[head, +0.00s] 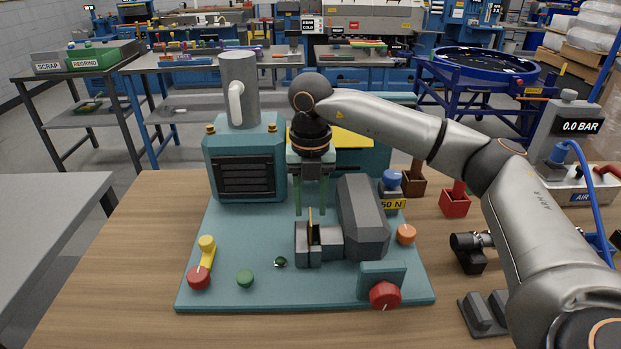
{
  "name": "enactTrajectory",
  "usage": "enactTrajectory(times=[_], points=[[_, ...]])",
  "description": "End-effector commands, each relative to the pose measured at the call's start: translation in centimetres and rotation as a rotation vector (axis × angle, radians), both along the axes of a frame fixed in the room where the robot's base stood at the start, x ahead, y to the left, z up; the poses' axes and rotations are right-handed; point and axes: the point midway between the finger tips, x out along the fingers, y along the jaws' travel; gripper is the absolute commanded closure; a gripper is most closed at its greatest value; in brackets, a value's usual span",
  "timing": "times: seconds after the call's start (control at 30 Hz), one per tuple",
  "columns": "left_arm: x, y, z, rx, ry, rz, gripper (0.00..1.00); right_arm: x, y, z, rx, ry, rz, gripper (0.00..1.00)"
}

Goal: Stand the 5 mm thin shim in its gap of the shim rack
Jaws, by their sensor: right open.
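My right gripper (311,210) points down over the teal base plate, its two green fingers apart and open. A thin brass-coloured strip (310,226) stands upright below and between the fingertips, at a small dark grey block (302,252). It looks like the thin shim, but I cannot tell its thickness. Whether the fingers touch it is not clear. A dark grey slotted piece (482,313) lies on the table at the lower right, partly beside my arm; I cannot tell if it or the small block is the shim rack. My left gripper is not in view.
The teal base plate (221,255) carries a vented housing (230,165), a large grey angled block (361,220), and several coloured knobs. Red (455,203) and brown (412,184) bins stand to the right. The wooden table (130,250) is clear at left.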

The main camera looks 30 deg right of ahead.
Motion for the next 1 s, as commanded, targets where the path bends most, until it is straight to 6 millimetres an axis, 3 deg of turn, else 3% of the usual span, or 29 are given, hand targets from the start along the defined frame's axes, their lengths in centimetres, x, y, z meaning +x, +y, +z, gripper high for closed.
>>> enactTrajectory(times=[0.1,0.3,0.7,1.0], points=[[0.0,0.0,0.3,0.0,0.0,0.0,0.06,-0.1,0.0,-2.1,0.0,0.004,0.0,0.59],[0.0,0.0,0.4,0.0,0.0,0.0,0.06,0.0,0.0,-4.2,0.001,0.002,-0.001,0.59],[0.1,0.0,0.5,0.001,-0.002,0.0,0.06,0.0,0.0,-4.8,0.001,-0.001,0.0,0.6],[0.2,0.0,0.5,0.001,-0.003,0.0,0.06,0.0,0.0,-4.7,0.001,-0.001,0.0,0.94]])
